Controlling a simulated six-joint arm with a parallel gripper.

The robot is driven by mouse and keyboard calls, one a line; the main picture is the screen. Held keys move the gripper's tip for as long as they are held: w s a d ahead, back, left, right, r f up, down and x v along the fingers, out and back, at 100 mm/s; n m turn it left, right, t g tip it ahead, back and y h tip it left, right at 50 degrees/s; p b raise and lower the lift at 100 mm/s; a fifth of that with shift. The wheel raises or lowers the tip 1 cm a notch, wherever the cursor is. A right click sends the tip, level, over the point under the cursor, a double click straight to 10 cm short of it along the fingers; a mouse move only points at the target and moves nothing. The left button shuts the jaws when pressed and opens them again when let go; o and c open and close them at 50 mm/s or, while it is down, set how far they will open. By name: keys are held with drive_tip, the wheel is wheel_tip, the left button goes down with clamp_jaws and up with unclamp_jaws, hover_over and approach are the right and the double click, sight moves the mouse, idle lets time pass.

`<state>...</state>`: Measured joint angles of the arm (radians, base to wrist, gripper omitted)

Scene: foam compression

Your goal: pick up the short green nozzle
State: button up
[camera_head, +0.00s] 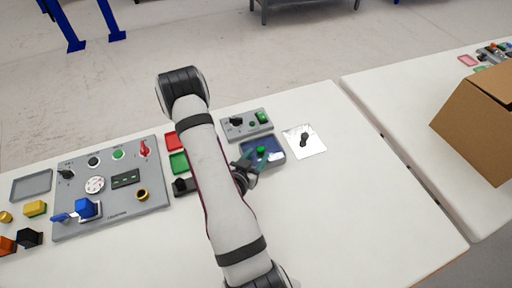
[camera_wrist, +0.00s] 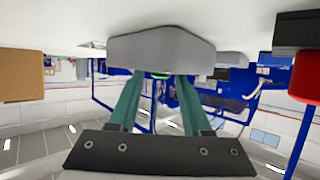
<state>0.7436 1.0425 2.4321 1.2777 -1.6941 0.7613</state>
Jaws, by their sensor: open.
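A small green piece (camera_head: 261,151), which looks like the short green nozzle, stands in a shallow grey tray (camera_head: 279,158) with a blue inside. My gripper (camera_head: 252,162) is open just at the left of the piece, low over the tray. In the wrist view my gripper (camera_wrist: 158,78) shows two teal fingers apart. A sliver of green (camera_wrist: 160,76) shows between their tips, under the edge of a grey body. Most of the piece is hidden there, and I cannot tell whether a finger touches it.
A grey control panel (camera_head: 75,163) with knobs and a blue valve lies at left. A grey block (camera_head: 235,134) with a black knob and green part is behind the tray. A white plate (camera_head: 316,149) with a dark knob is at right. The front right table is clear.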

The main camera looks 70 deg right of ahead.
sight(259, 152)
drive_tip(key=x, duration=0.4)
drive_tip(key=shift+d, duration=0.1)
clamp_jaws()
drive_tip(key=shift+r, duration=0.15)
